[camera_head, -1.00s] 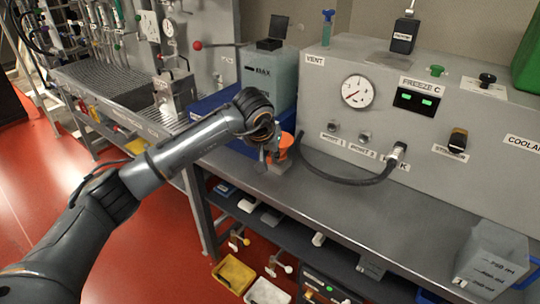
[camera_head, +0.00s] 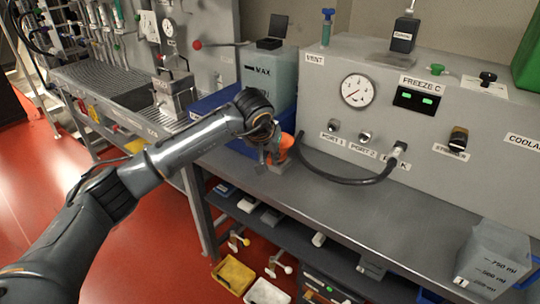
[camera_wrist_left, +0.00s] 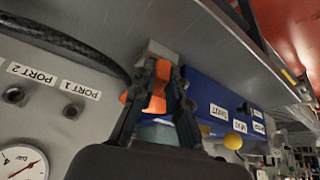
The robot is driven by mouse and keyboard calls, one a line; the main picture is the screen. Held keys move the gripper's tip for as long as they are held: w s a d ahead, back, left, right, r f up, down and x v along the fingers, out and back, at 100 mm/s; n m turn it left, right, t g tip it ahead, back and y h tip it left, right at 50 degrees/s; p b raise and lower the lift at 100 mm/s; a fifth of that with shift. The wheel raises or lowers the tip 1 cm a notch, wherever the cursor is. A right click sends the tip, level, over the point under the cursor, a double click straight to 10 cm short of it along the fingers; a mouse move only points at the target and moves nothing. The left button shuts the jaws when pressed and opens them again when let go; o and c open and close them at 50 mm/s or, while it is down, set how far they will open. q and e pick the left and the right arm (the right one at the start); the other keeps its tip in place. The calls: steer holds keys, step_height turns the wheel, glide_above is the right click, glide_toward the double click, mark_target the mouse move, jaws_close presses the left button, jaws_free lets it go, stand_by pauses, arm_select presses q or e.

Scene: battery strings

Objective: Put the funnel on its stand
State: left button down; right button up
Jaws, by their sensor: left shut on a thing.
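The orange funnel (camera_head: 285,142) is over the work surface, beside the hose at the front of the grey machine. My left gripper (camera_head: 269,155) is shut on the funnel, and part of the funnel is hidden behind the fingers. The wrist view shows the orange funnel (camera_wrist_left: 157,92) between the two dark fingers (camera_wrist_left: 163,75). The stand, a small grey block (camera_head: 280,166), is directly under the funnel on the bench. It also shows past the fingertips in the wrist view (camera_wrist_left: 155,48). I cannot tell whether the funnel touches the stand. My right gripper is not in view.
A black hose (camera_head: 345,180) curves along the bench right of the funnel. A translucent tank (camera_head: 270,78) in a blue tray (camera_head: 212,104) stands behind. A measuring jug (camera_head: 492,255) is at the bench's right end. The bench between hose and jug is clear.

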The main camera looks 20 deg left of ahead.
arm_select(q)
steer(key=shift+f+b, duration=0.6)
steer(key=shift+f, duration=0.2)
steer(key=c, duration=1.3)
jaws_free()
